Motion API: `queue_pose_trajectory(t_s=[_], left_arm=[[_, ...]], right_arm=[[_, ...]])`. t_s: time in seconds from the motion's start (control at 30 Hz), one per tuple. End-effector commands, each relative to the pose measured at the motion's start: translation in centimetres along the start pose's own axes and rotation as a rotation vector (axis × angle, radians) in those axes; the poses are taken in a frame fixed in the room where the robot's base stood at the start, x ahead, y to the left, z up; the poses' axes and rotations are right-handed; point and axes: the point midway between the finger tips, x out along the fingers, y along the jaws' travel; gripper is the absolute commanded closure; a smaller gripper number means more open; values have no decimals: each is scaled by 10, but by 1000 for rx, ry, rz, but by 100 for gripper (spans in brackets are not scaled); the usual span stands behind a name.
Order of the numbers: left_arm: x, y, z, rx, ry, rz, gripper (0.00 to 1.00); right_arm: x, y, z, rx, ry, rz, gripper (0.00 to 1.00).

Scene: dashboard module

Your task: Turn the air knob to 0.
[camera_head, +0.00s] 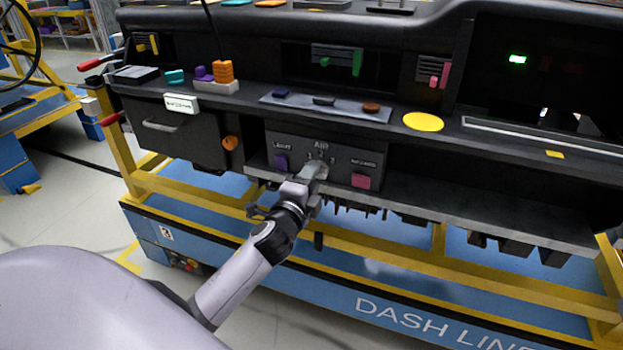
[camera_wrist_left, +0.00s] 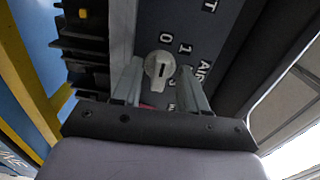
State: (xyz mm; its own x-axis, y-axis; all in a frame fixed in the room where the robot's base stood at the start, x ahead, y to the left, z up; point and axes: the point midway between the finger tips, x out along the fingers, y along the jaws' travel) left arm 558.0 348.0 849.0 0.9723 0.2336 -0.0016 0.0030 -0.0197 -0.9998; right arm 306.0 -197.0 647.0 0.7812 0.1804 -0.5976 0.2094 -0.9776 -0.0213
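The air knob (camera_wrist_left: 160,66) is a light grey round knob with a dark mark on its face, on the dark control panel (camera_wrist_left: 205,35). White figures are printed around it; a 0 and a 1 are readable in the left wrist view. My left gripper (camera_head: 314,172) reaches the panel under the AIR label. In the left wrist view its two fingers (camera_wrist_left: 160,78) stand apart, one on each side of the knob, with narrow gaps seeming to show. I cannot tell whether either finger touches it. In the head view the gripper mostly hides the knob. My right gripper is out of view.
A purple control (camera_head: 281,162) sits left of the knob and a pink button (camera_head: 361,181) to its right. A ledge (camera_head: 400,203) runs below the panel, with a yellow frame (camera_head: 385,240) beneath it. A tray of small parts (camera_head: 325,105) lies above.

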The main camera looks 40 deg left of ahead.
Motion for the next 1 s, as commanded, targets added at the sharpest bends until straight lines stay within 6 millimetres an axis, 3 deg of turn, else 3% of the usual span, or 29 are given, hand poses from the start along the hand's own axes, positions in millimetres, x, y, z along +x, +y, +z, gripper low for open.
queue_pose_trajectory(t_s=[0.27, 0.7, 1.0], left_arm=[[-3, 0, 0, 4, 0, -1, 57], [-56, 1, 0, 2, 0, 2, 57], [-72, 0, 0, 2, -1, 0, 57]], right_arm=[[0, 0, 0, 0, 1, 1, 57], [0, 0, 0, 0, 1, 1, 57], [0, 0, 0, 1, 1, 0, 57]])
